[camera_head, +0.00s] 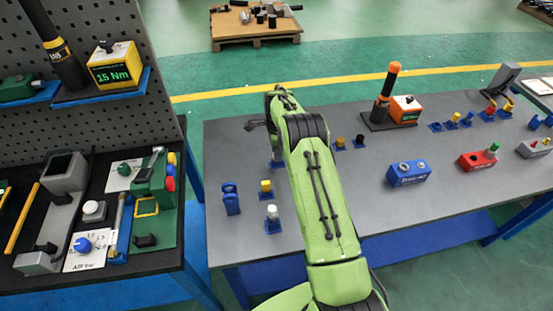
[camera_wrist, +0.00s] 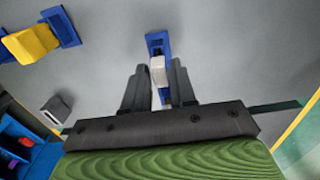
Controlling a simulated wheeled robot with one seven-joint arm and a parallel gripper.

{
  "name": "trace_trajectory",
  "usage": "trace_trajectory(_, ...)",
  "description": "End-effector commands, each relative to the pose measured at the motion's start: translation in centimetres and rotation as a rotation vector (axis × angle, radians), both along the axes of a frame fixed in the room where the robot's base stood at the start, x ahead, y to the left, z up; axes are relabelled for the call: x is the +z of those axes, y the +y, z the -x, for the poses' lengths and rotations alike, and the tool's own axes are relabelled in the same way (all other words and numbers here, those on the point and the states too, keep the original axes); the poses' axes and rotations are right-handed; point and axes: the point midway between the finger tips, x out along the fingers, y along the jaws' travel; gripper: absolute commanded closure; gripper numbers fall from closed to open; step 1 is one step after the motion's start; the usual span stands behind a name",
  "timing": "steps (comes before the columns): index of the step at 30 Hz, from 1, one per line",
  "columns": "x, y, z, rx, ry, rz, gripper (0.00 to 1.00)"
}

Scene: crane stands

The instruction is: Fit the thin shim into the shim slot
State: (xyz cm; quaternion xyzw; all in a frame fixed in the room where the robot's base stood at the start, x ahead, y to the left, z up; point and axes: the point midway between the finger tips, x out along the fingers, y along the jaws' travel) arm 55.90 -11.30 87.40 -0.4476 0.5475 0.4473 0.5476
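My gripper (camera_wrist: 158,66) is open in the wrist view. Its two dark fingers stand on either side of a pale white block (camera_wrist: 158,68) on a blue stand (camera_wrist: 154,40), with gaps between block and fingers. In the head view my gripper (camera_head: 258,124) is at the end of the green arm, over the left part of the grey table; the fingers are too small to tell there. I cannot tell whether the pale block is the thin shim. I cannot make out the shim slot for sure.
A yellow piece on a blue stand (camera_wrist: 32,42) is at upper left in the wrist view. The grey table (camera_head: 350,190) holds a blue box (camera_head: 408,173), a red box (camera_head: 478,159) and several small stands. A black pegboard bench (camera_head: 100,170) stands at left.

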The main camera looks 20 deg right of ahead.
Motion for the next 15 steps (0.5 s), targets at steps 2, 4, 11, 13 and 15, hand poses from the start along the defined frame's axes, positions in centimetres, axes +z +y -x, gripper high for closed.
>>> trace_trajectory(2, 0.02, 0.01, 0.00, 0.000, 0.000, 0.000, 0.87)
trace_trajectory(4, 0.02, 0.01, 0.00, 0.000, 0.000, 0.000, 0.98)
trace_trajectory(11, 0.11, 0.02, 0.00, 0.000, 0.000, 0.000, 1.00)
trace_trajectory(13, 0.37, 0.02, -0.01, 0.001, 0.000, 0.000, 1.00)
trace_trajectory(15, 0.78, 0.03, -0.02, 0.001, -0.001, 0.000, 1.00)
